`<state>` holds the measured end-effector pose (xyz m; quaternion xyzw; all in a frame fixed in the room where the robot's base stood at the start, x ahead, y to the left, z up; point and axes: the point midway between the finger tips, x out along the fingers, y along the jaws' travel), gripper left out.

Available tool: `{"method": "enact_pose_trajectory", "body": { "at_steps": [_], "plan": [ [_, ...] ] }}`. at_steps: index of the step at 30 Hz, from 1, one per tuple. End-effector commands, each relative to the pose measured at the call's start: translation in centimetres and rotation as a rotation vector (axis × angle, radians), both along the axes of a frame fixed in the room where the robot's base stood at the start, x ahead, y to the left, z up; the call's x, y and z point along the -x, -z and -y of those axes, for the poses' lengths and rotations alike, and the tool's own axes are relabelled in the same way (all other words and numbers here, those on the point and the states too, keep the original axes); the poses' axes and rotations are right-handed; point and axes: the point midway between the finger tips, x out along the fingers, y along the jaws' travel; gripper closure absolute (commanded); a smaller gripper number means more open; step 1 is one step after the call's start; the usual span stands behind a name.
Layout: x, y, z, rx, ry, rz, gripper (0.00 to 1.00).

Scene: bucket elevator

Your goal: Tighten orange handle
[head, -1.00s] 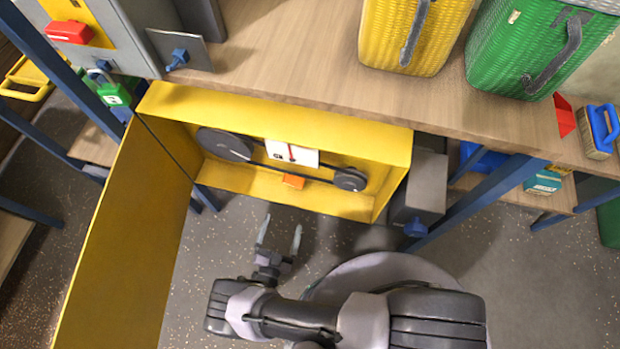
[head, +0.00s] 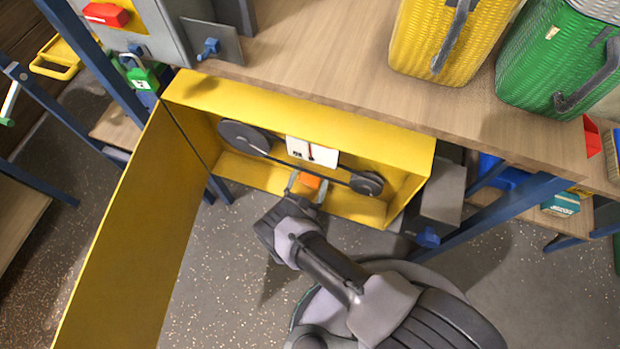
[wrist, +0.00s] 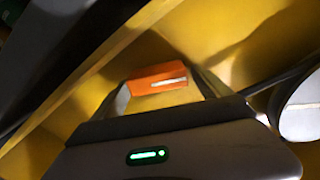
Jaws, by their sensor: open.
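The orange handle (head: 310,180) is a small block inside the open yellow housing (head: 300,106), below a black belt and a white gauge plate. It also shows in the wrist view (wrist: 157,79), with a white stripe on its face. My gripper (head: 306,186) is open at the housing's front, with one finger on either side of the handle. In the wrist view the fingers stand left and right of the handle with gaps. I cannot tell how deep the fingertips reach.
A belt runs between a large dark pulley (head: 243,138) and a small one (head: 367,184). The yellow door (head: 135,235) hangs open at left. A wooden bench (head: 330,50) with yellow (head: 445,40) and green (head: 560,60) buckets is above. A grey box (head: 440,195) adjoins the housing at right.

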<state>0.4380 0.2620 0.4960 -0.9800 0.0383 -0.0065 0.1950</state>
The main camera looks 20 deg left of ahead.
Motion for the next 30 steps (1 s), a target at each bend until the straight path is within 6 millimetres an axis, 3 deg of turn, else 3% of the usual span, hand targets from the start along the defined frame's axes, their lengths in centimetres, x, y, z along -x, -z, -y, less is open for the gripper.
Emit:
{"method": "enact_pose_trajectory", "body": {
  "at_steps": [3, 12, 15, 23, 30],
  "plan": [
    [0.03, 0.0, -0.01, 0.0, 0.0, 0.0, 0.17],
    [0.05, -0.01, -0.02, 0.0, 0.0, 0.0, 0.75],
    [0.05, -0.02, -0.07, 0.037, 0.0, -0.003, 0.75],
    [0.05, -0.06, -0.46, 0.375, -0.002, -0.029, 0.75],
    [0.05, -0.04, -0.47, 0.411, -0.002, -0.032, 0.75]
  ]
}}
